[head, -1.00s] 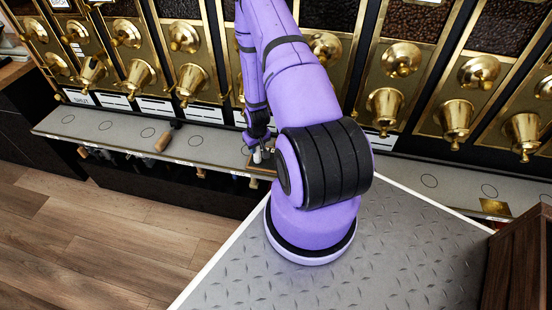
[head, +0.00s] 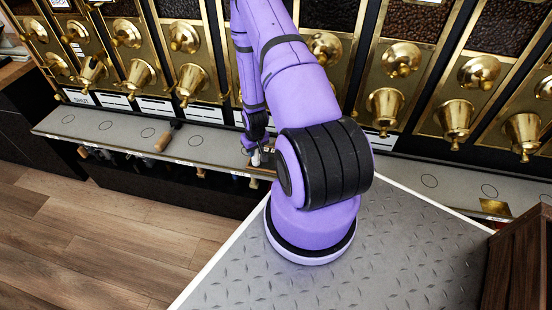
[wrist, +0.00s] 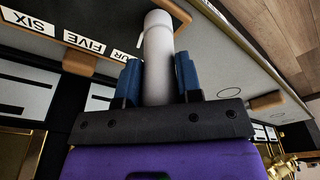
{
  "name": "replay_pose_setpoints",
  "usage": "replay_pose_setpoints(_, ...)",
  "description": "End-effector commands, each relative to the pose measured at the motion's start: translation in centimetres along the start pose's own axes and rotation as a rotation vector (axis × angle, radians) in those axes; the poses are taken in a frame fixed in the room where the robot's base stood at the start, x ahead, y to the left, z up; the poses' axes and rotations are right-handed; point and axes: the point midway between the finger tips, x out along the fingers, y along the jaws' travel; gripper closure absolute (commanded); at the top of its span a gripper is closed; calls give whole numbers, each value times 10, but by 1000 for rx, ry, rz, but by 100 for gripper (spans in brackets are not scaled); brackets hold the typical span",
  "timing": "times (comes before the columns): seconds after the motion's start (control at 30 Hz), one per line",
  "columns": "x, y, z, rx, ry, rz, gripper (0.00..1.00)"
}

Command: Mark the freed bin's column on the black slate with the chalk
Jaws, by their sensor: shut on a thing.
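A dark slate-like surface (wrist: 95,18) lies beside the chalk at the upper left, edged with white labels reading SIX, FIVE and a partly hidden one. The chalk's far end is near this surface; I cannot tell whether they touch. In the head view the gripper (head: 256,157) is small beside the grey ledge, below the brass dispensers. My arm hides most of the slate there.
A row of brass bin spouts (head: 385,108) hangs above the grey ledge (head: 105,127), which carries drawn circles. A wooden crate (head: 520,265) stands at the right. Open floor (head: 100,235) lies at left.

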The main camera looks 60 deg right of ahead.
Motion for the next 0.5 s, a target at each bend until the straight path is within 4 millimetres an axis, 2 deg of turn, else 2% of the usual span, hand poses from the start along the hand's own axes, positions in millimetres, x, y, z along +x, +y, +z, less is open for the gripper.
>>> replay_pose_setpoints(0.5, -45, 1, -9, 2, 7, 2, 100)
